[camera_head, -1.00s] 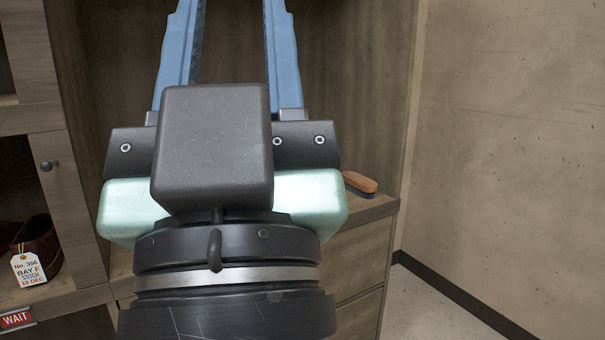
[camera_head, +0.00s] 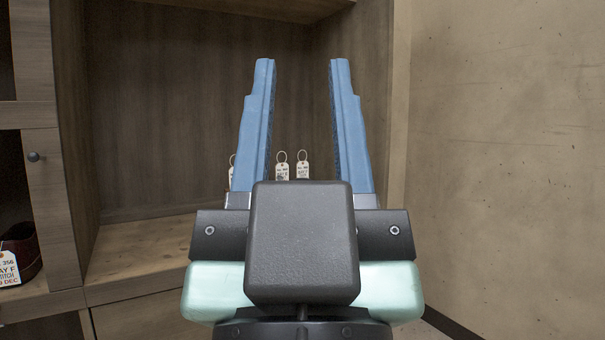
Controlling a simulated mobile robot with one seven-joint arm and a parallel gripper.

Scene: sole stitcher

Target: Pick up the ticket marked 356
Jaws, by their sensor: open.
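A white ticket (camera_head: 10,269) with 356 printed on it shows at the lower left edge of the picture, where its left side is cut off. It hangs at a dark red-brown shoe (camera_head: 29,252) in a cubby of the left cabinet. My gripper (camera_head: 298,65) is open and empty, its two blue fingers pointing up the picture, well to the right of the ticket. Two smaller white tags with rings (camera_head: 282,171) (camera_head: 303,169) show between the fingers. Another tag (camera_head: 232,172) is partly hidden by the left finger. Their print is too small to read.
A wooden shelf bay (camera_head: 150,237) lies behind my gripper, its left part bare. The left cabinet's upright (camera_head: 50,200) with a dark knob (camera_head: 34,157) stands between the bay and the shoe. A plain wall (camera_head: 510,150) closes the right side.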

